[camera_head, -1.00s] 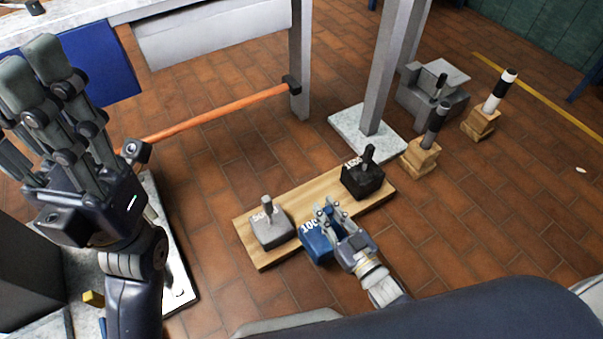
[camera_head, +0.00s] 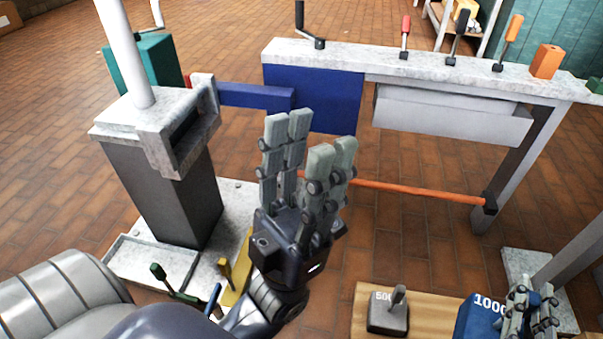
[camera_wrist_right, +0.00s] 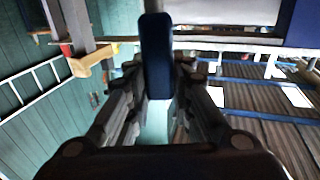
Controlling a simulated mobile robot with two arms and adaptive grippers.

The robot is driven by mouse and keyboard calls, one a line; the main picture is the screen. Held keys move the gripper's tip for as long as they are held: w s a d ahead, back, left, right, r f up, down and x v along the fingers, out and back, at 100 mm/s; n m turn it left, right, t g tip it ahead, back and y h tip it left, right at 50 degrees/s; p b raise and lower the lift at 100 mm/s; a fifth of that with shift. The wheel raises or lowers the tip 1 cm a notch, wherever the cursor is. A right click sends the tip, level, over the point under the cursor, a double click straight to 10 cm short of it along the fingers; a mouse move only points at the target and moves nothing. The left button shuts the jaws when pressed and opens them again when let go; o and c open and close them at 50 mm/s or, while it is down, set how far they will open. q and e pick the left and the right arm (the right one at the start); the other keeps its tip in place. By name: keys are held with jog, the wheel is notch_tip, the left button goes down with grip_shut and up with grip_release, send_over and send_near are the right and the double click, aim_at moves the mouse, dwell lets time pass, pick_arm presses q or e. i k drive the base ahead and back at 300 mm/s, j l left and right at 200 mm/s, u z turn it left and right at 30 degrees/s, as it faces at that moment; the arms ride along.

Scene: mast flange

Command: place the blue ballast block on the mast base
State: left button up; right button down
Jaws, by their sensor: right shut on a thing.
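The blue ballast block (camera_head: 476,316), marked 1000, is at the lower right of the head view, partly cut off by the frame. My right gripper (camera_head: 533,292) is shut on its handle. In the right wrist view a dark blue bar (camera_wrist_right: 157,50) stands between the fingers. Whether the block clears the board is hard to tell. The white mast (camera_head: 125,50) rises from a dark pedestal (camera_head: 165,190) with a stone top, on a pale base slab (camera_head: 235,195) at the left. My left gripper (camera_head: 318,132) is open and empty, fingers up, right of the pedestal.
A grey block (camera_head: 388,318) marked 500 sits on the wooden board (camera_head: 430,308). A workbench (camera_head: 420,62) with upright tools stands behind, with an orange bar (camera_head: 410,188) low in front. A green lever (camera_head: 160,272) and yellow piece (camera_head: 236,268) are near the slab's front.

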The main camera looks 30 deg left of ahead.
aim_at(131, 260)
jog(key=k+j, duration=0.1)
jog(key=j, duration=0.55)
jog(key=k+j, duration=0.15)
jog(key=j, duration=0.5)
jog(key=k+j, duration=0.1)
jog(key=j, duration=0.5)
jog(key=k+j, duration=0.15)
jog(key=j, duration=0.5)
jog(key=k+j, duration=0.1)
jog(key=j, duration=0.55)
jog(key=k+j, duration=0.1)
jog(key=j, duration=0.55)
jog(key=k+j, duration=0.15)
jog(key=j, duration=0.45)
jog(key=k+j, duration=0.1)
jog(key=j, duration=0.55)
